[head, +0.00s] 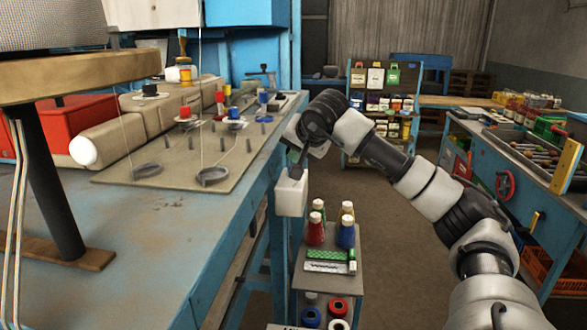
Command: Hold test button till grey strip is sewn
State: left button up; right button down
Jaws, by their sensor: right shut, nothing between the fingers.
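My right gripper (297,172) hangs below the bent wrist of my right arm, at the front right edge of the blue workbench. Its dark fingers are shut and empty, with the tips at the top of a small white box (291,195) beside the bench edge. I cannot tell whether they touch it. No button face can be made out on this box. A beige sewing machine (150,119) with a white round end lies along the bench behind a grey-tan board (130,176). A grey strip cannot be picked out. My left gripper is out of view.
The blue bench (110,270) has a dark post on its left. A small stand (327,282) with bottles and spools is below my right gripper. A shelf of packets (383,103) stands behind, and another blue bench (520,165) is at right. Floor between is clear.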

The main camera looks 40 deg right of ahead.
jog(key=shift+f, duration=0.1)
dwell(0.5)
jog(key=shift+f, duration=0.3)
